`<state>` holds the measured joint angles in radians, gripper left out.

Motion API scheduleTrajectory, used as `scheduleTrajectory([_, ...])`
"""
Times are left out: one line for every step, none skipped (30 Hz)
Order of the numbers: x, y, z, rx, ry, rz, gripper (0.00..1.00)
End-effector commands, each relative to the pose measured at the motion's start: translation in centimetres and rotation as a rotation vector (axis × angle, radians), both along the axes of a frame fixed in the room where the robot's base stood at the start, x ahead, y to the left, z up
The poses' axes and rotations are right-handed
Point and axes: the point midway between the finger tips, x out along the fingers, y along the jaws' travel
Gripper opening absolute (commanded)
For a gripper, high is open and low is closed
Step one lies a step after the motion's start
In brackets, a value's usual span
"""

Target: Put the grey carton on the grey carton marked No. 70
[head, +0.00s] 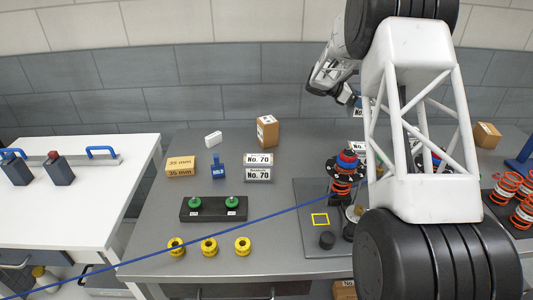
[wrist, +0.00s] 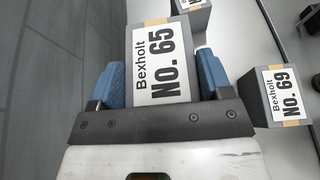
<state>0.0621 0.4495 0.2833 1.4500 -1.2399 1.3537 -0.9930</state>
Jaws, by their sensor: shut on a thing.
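In the wrist view, my gripper (wrist: 160,62) is shut on a grey carton (wrist: 148,22) with a tan tape strip and a white label reading Bexholt No. 65. Its blue fingers press on two opposite sides. In the head view, my gripper (head: 347,97) is at the back of the table, partly behind my arm. The grey carton marked No. 70 (head: 259,167) stands left of it on the table, with nothing on its top. Another grey carton, marked No. 69 (wrist: 285,95), stands at the right in the wrist view.
My arm hides much of the right side.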

Motion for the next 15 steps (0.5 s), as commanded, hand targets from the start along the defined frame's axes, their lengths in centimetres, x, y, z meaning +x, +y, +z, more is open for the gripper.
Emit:
scheduleTrajectory([-0.3, 1.0, 0.2, 0.000, 0.000, 0.009, 0.34])
scheduleTrajectory([-0.5, 1.6, 0.3, 0.000, 0.000, 0.013, 0.34])
scheduleTrajectory([-0.9, 2.4, 0.4, 0.001, 0.000, 0.020, 0.34])
scheduleTrajectory([-1.1, 3.1, 0.6, 0.001, -0.001, 0.025, 0.34])
scheduleTrajectory([-1.4, 3.9, 0.7, 0.001, -0.001, 0.031, 0.34])
scheduleTrajectory([-1.9, 5.0, 0.8, 0.001, 0.000, 0.040, 0.34])
scheduleTrajectory([-2.3, 5.8, 0.9, 0.002, -0.001, 0.045, 0.34])
scheduleTrajectory([-2.7, 6.6, 1.1, 0.002, -0.001, 0.053, 0.34])
scheduleTrajectory([-3.3, 7.8, 1.2, 0.002, 0.000, 0.063, 0.34])
scheduleTrajectory([-3.7, 8.7, 1.3, 0.002, 0.000, 0.069, 0.34])
scheduleTrajectory([-4.2, 9.6, 1.5, 0.003, -0.001, 0.078, 0.34])
scheduleTrajectory([-4.9, 10.8, 1.6, 0.003, 0.000, 0.088, 0.34])
scheduleTrajectory([-5.4, 11.6, 1.7, 0.003, 0.001, 0.095, 0.34])
scheduleTrajectory([-5.9, 12.5, 1.8, 0.004, -0.001, 0.103, 0.34])
scheduleTrajectory([-6.6, 13.6, 1.9, 0.004, 0.000, 0.113, 0.34])
